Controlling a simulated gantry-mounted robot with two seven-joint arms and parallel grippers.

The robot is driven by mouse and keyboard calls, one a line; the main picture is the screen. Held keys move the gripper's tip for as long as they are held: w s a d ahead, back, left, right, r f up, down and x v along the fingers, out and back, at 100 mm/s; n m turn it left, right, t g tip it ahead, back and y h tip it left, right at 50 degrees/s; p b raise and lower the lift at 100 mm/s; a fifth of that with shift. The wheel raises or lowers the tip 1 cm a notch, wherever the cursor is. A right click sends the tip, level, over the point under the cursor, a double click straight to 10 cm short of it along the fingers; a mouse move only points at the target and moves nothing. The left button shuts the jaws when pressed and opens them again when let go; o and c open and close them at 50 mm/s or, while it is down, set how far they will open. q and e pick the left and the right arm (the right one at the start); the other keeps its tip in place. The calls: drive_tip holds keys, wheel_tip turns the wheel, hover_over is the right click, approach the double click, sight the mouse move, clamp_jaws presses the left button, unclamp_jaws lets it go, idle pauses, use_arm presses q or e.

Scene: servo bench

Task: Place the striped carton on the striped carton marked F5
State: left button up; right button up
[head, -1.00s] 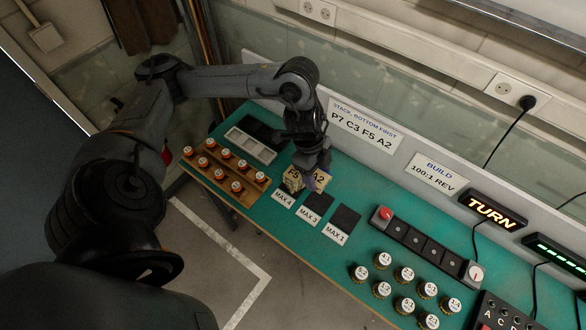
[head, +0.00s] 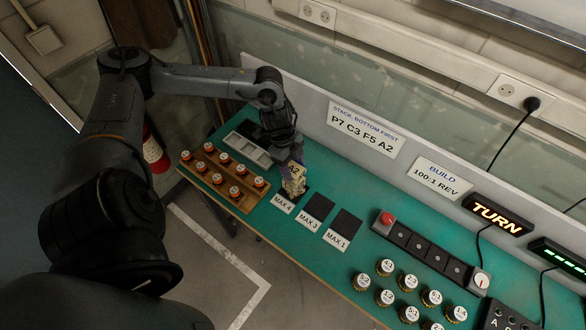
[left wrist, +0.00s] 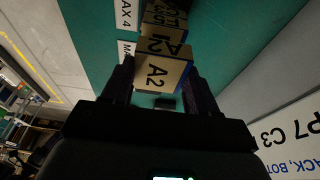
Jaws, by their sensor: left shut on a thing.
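My left gripper (head: 290,158) is shut on the carton marked A2 (head: 296,169) and holds it upright over the stack of cartons (head: 293,188) on the MAX 4 pad. The A2 label also shows between the fingers in the left wrist view (left wrist: 156,76). I cannot tell whether the held carton touches the stack below. My right gripper is not in view.
The MAX 3 pad (head: 319,207) and MAX 1 pad (head: 346,223) are bare. A grey tray (head: 247,150) and a wooden rack of orange-based pieces (head: 223,180) stand to the left. A button strip (head: 426,248) and several round-topped pieces (head: 408,313) are to the right.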

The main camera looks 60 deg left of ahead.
use_arm(q)
drive_tip(key=shift+f, duration=1.15)
drive_tip(key=shift+f, duration=0.15)
drive_tip(key=o, duration=1.1)
drive_tip(key=shift+c, duration=0.2)
